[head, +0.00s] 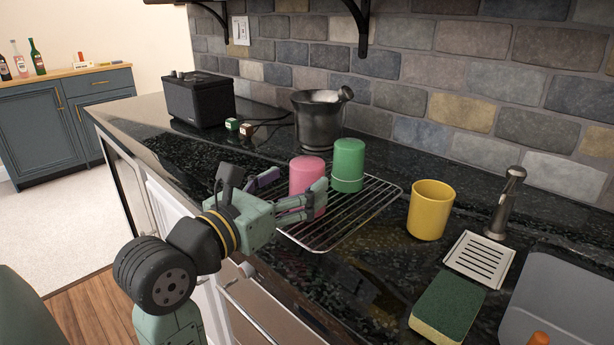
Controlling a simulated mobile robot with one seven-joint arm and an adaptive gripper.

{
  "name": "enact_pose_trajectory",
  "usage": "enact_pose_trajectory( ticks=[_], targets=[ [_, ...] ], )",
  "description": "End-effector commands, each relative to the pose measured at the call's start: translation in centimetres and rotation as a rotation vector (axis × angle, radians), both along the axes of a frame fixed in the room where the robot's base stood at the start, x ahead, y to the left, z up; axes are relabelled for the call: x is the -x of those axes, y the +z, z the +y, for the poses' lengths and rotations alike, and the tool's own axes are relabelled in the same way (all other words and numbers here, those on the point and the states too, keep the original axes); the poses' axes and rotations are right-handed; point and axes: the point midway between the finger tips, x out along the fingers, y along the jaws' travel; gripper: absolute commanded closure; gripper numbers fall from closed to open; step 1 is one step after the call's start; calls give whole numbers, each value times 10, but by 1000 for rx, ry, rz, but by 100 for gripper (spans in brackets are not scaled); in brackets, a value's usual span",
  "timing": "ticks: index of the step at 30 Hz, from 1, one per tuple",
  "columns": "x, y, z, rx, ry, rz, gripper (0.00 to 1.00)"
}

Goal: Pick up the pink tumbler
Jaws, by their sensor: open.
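The pink tumbler (307,174) stands upside down on a wire drying rack (343,225) on the dark counter. My gripper (312,200) is open at the tumbler, coming from the left and front. One finger passes in front of the tumbler's lower part; the far finger is largely hidden, so I cannot tell whether either touches it. A green tumbler (348,163), also upside down, stands just right of and behind the pink one on the rack.
A yellow cup (430,210) stands upright right of the rack. A dark mortar with pestle (320,122) and a black speaker (199,99) stand behind. A sponge (447,307), a drip tray (479,258) and a tap (505,203) are at right. The stone wall bounds the counter's back.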

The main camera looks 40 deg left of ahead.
Motion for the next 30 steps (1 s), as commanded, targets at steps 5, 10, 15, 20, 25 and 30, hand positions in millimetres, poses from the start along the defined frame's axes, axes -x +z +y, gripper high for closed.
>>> enact_pose_trajectory(
  ticks=[5,10,15,20,25,30],
  targets=[
    [-28,2,5,4,-4,2,28],
    [-44,0,6,1,-2,0,28],
    [-46,-1,6,0,0,0,28],
    [-46,-1,6,1,-1,0,33],
    [-46,-1,6,1,-1,0,44],
    [-46,-1,6,1,-1,0,56]
  ],
)
